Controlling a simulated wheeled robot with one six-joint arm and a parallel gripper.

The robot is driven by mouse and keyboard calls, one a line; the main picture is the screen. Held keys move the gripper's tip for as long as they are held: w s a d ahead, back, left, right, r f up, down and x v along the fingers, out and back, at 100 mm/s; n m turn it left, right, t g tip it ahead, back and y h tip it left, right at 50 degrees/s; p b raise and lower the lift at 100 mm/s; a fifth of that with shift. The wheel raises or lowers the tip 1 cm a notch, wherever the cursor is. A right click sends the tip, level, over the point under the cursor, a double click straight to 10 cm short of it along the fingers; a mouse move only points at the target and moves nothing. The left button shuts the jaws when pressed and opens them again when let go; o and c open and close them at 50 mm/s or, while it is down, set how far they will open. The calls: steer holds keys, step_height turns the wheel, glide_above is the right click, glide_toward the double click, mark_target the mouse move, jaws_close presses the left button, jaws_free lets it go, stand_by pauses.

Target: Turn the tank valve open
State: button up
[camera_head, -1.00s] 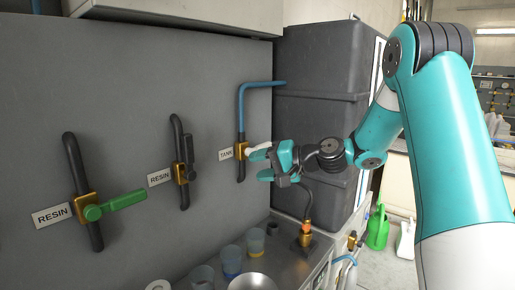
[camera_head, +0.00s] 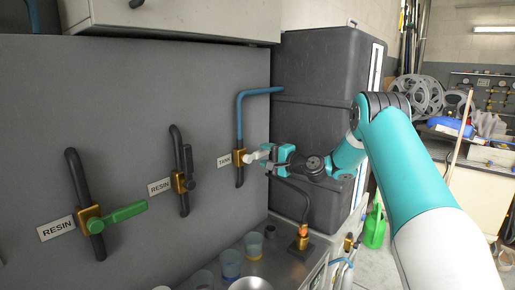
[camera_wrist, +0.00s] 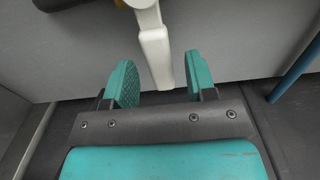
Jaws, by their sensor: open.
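The tank valve (camera_head: 239,157) is a brass body on a blue pipe, beside a TANK label. Its pale lever (camera_wrist: 155,52) sticks out toward my gripper, roughly level and square to the upright pipe in the head view. In the wrist view, my gripper (camera_wrist: 161,80) is open, with teal fingers on either side of the lever's end. In the head view, my gripper (camera_head: 262,158) is right of the valve and hides part of the lever.
A RESIN valve with a green lever (camera_head: 126,212) and one with a dark lever (camera_head: 189,162) are left on the grey panel (camera_head: 120,110). Cups (camera_head: 231,262) stand on the counter below. A dark tank (camera_head: 310,120) stands behind my arm.

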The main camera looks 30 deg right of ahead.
mark_target(264, 154)
steer(key=shift+p+x, duration=0.4)
steer(key=shift+x, duration=1.75)
jaws_close()
